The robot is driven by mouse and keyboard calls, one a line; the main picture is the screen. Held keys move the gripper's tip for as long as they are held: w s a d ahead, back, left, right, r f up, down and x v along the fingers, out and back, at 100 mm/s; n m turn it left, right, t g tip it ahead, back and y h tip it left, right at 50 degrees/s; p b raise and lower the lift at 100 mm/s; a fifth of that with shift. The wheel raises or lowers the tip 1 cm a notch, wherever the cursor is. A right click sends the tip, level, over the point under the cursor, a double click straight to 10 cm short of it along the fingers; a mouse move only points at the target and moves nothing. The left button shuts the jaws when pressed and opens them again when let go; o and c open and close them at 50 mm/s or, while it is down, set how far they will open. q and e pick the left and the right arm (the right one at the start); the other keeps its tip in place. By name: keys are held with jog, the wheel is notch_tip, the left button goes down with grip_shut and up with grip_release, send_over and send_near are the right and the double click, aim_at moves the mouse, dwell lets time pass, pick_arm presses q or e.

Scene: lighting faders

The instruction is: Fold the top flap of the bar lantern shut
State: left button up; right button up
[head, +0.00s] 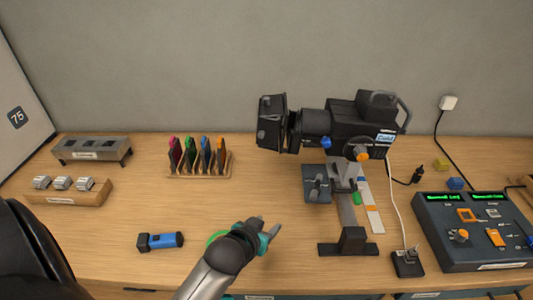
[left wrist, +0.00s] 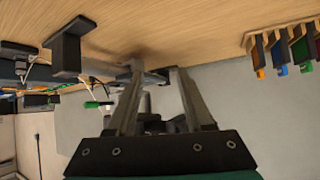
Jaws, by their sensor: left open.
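The bar lantern (head: 345,125) is a black lamp on an upright stand at the middle right of the table in the head view. Dark flap panels (head: 271,122) are at its left, front end. Which panel is the top flap, and how far it is folded, I cannot tell clearly. My left gripper (head: 268,228) is open and empty, low over the front of the table, well below and apart from the flaps. In the left wrist view, its two fingers (left wrist: 156,78) are spread, with part of a dark object between them. My right gripper is not in view.
The stand's black foot (head: 348,242) is right of my left gripper. A blue torch (head: 160,241) lies to its left. A rack of coloured cards (head: 200,165) stands behind. A control desk (head: 480,232) is at right, and a white cable (head: 391,205) runs beside the stand.

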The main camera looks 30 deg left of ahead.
pick_arm(q)
jog(key=w+a+r+n+t+y+p, duration=0.1)
jog(key=w+a+r+t, duration=0.15)
jog(key=r, duration=0.45)
jog(key=w+a+r+n+t+y+p, duration=0.1)
jog(key=w+a+r+t, duration=0.15)
jog(key=r, duration=0.35)
jog(key=n+t+y, duration=0.1)
jog(key=t+y, duration=0.1)
send_near(266, 101)
jog(key=p+x, duration=0.1)
jog(key=x, duration=1)
jog(key=shift+s, duration=0.1)
grip_shut()
